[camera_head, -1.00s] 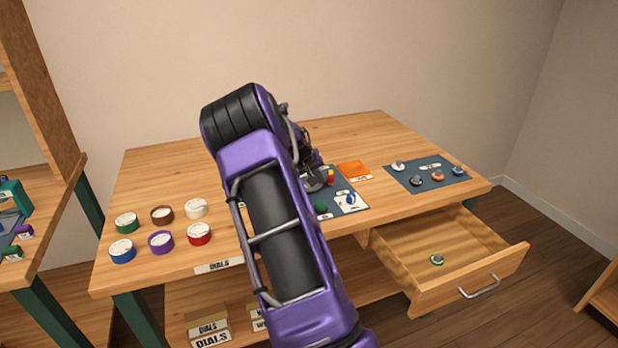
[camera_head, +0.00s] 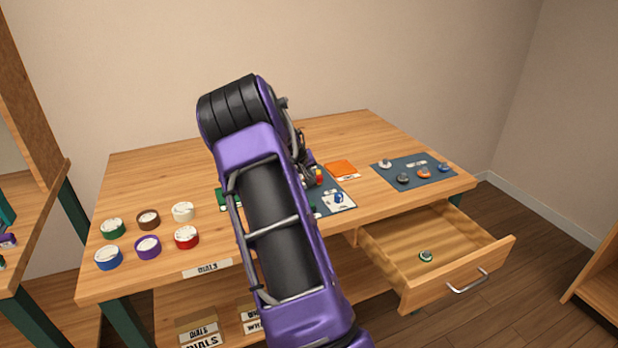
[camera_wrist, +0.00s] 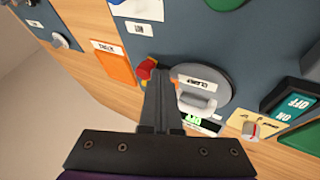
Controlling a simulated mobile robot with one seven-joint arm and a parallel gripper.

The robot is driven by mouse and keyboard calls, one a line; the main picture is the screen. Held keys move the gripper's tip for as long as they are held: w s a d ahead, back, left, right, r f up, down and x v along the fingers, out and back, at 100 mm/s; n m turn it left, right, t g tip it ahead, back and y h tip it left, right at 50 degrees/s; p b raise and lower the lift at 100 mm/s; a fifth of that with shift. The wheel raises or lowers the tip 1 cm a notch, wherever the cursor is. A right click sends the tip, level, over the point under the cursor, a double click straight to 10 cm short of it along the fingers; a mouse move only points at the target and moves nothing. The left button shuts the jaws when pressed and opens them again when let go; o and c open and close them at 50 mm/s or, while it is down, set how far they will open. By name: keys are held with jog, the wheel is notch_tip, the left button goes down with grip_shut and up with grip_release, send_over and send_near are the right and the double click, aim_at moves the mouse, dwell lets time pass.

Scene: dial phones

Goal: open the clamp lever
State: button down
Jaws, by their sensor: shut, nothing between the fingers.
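A round grey disc labelled CLAMP (camera_wrist: 218,72) lies on the dark blue panel in the wrist view. A light grey handle (camera_wrist: 198,103) sits on its near part. A red and yellow piece (camera_wrist: 147,70) is just left of the disc; it also shows beside my arm in the head view (camera_head: 319,177). I cannot tell which of these is the lever's grip. My gripper (camera_wrist: 161,75) is shut and empty, its fingertips over the disc's left edge, between the red piece and the handle. Contact cannot be told. In the head view my purple arm hides most of the clamp.
An orange card (camera_wrist: 114,66) lies left. An open drawer (camera_head: 485,243) juts from the table front. Several coloured rolls stand left of my arm.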

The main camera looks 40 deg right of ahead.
jog(key=shift+s+d+n+t+y, duration=0.8)
jog(key=shift+s+d+n, duration=0.45)
jog(key=shift+n, duration=0.55)
jog(key=shift+s+d, duration=0.2)
jog(key=shift+d, duration=0.3)
jog(key=shift+s+d, duration=0.15)
jog(key=shift+d, duration=0.3)
jog(key=shift+w+a, duration=0.1)
jog(key=shift+w, duration=0.05)
jog(key=shift+w+a, duration=0.35)
jog(key=shift+w, duration=0.15)
jog(key=shift+a, duration=0.1)
